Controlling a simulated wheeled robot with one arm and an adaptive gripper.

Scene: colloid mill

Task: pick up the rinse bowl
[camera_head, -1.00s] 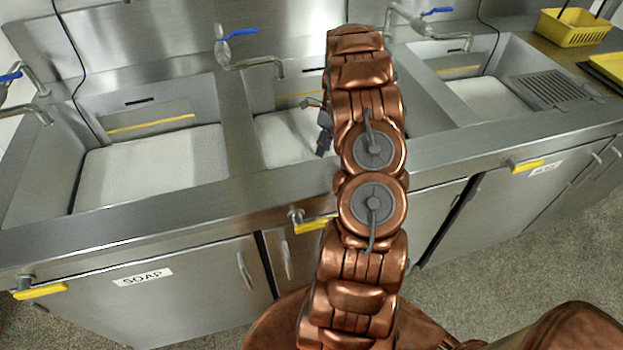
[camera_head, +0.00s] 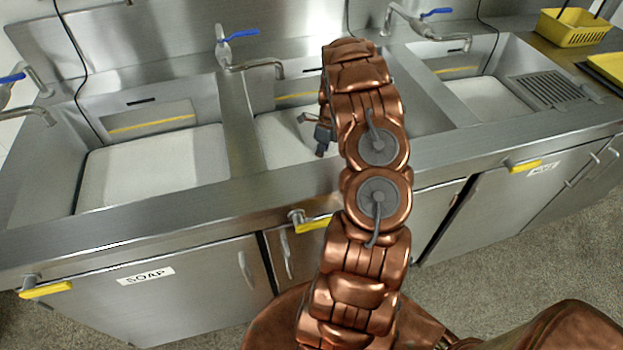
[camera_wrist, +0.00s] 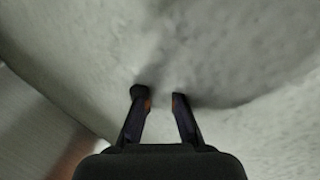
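I cannot make out a separate rinse bowl in either view. My gripper (camera_head: 318,132) is low over the middle basin (camera_head: 275,140) in the head view, partly hidden behind my copper arm. The wrist view shows my gripper (camera_wrist: 158,96) with its two dark fingers apart and nothing clearly between them. A pale, rough surface (camera_wrist: 230,45) fills most of that view beyond the fingertips. A curved grey edge or shadow crosses it at the right. I cannot tell whether the fingertips touch the surface.
The left basin (camera_head: 150,165) and right basin (camera_head: 490,98) hold pale surfaces. Taps with blue levers (camera_head: 237,33) stand along the back. A grey grate (camera_head: 548,88) lies at the right basin. A yellow basket (camera_head: 575,27) stands at the far right. Yellow handles line the front edge.

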